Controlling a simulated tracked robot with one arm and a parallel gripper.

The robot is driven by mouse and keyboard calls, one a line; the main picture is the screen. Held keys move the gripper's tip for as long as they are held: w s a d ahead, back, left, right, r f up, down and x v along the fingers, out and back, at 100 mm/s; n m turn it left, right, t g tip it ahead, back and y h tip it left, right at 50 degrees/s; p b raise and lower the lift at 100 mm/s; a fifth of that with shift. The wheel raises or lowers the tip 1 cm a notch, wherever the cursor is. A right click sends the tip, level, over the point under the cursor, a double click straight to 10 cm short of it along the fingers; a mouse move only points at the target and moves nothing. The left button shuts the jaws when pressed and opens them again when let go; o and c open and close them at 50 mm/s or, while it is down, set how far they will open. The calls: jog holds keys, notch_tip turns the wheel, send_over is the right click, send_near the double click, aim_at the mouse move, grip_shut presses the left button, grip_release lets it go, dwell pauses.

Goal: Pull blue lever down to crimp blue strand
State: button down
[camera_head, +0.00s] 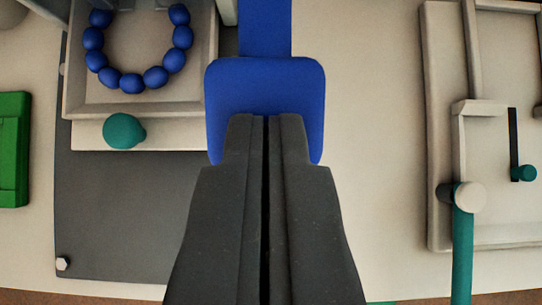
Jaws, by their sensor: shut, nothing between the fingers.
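The blue lever (265,78) comes down from the top middle and ends in a wide, rounded blue pad. My gripper (267,122) is shut and empty, with its fingertips over the lower middle of the pad. I cannot tell whether the tips touch it. The blue strand (131,83) is a curve of several blue beads at the upper left, inside a pale tray (90,108). Its upper part is cut off by the picture's top edge.
A green block (12,150) stands at the far left. At right are a pale frame (434,120) and a teal rod (462,255). The pale surface between lever and frame is clear.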

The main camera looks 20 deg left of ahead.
jog(key=shift+s+d+f+g, duration=0.15)
jog(key=shift+s+d+f, duration=0.1)
jog(key=shift+f, duration=0.35)
jog(key=shift+s+d+f+g, duration=0.15)
jog(key=shift+d+f, duration=0.05)
jog(key=shift+f, duration=0.35)
jog(key=a+v, duration=0.1)
jog(key=v, duration=1.3)
jog(key=shift+s+p, duration=0.25)
jog(key=shift+p, duration=0.1)
